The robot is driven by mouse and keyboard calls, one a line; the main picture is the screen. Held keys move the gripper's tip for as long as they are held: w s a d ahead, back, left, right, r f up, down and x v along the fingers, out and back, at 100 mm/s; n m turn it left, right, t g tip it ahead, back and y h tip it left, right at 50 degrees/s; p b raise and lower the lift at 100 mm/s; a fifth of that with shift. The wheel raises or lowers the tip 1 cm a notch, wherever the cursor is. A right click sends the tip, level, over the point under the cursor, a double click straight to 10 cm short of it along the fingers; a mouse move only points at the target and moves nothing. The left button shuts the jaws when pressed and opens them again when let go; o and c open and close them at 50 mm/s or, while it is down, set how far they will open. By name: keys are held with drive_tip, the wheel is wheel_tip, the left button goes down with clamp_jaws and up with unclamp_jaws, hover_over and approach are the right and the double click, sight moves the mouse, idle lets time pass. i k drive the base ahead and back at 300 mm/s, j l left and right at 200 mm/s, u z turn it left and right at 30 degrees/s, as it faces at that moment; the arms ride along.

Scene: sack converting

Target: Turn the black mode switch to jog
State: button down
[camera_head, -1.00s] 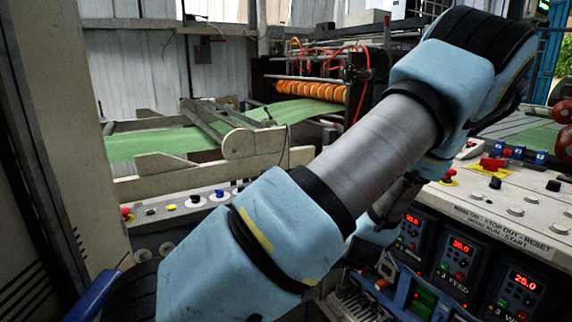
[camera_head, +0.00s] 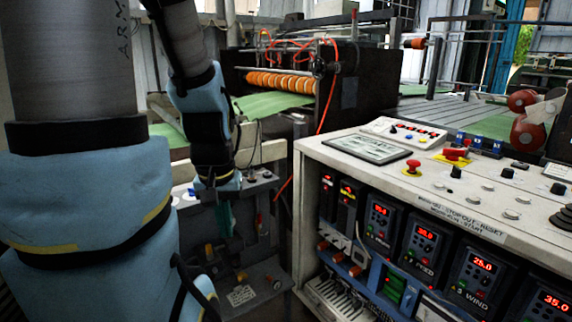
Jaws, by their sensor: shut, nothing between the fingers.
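The black mode switch looks to be the small upright black knob (camera_head: 455,172) on the pale top of the control console at right, behind the printed label strip (camera_head: 460,219) that includes the words STOP, RESET and START. Which way its pointer faces is too small to tell. My gripper (camera_head: 213,203) hangs at the end of my arm, left of the console and well apart from the knob. It is shut and empty. Its fingertips are small and hard to make out against the dark machinery behind.
A red mushroom button (camera_head: 413,166) stands left of the knob, and a second red one (camera_head: 453,154) sits behind it. A flat display plate (camera_head: 366,148) lies on the console's left end. Lit drive units (camera_head: 422,246) line its front. A lower grey control box (camera_head: 250,290) is beneath my gripper.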

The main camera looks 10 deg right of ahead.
sight(456, 173)
drive_tip(key=z, duration=0.95)
